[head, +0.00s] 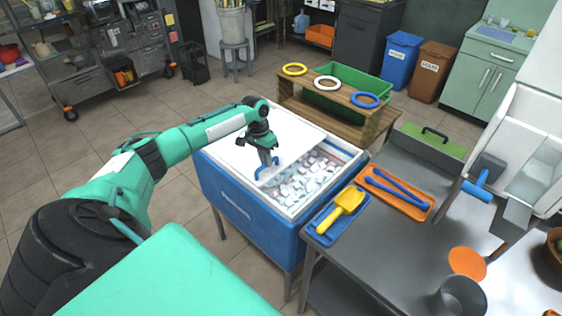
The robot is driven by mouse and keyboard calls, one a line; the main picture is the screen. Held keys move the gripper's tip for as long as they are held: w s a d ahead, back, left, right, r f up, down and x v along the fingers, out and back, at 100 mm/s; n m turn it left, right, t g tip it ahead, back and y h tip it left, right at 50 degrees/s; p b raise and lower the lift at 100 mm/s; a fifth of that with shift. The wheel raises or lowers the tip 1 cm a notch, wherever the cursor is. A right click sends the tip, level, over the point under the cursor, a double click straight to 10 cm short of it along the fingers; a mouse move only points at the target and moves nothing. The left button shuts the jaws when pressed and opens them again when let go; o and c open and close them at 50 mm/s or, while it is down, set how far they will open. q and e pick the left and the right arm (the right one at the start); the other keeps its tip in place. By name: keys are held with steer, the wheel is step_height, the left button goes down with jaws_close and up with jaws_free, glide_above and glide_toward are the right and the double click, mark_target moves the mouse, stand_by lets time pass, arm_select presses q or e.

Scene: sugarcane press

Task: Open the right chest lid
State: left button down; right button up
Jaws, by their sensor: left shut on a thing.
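A blue chest (238,212) with a white rim stands in the middle of the view. Its right part is uncovered and shows many white ice cubes (312,180) inside. A white lid panel (236,150) covers the left part; I cannot tell whether a second panel lies under it. My left gripper (267,161) points down at the panel's right side and is shut on its blue handle (264,173). The gripper hides part of the handle. My right gripper is not in view.
A grey table (405,207) stands close at the chest's right, with a yellow scoop (341,210) on a blue tray and tongs on an orange tray (397,193). A wooden stand (340,112) with several rings is behind the chest. Floor is free at left.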

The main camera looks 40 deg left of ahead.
mark_target(258, 165)
arm_select(q)
steer(key=shift+w+a, duration=0.2)
steer(key=shift+a, duration=1.9)
steer(key=c, duration=1.4)
jaws_free()
step_height(258, 165, up, 14)
steer(key=a+b, duration=0.2)
steer(key=shift+a+f+b, duration=0.15)
steer(key=shift+a+b, duration=0.15)
steer(key=shift+b, duration=0.05)
steer(key=shift+f, duration=0.1)
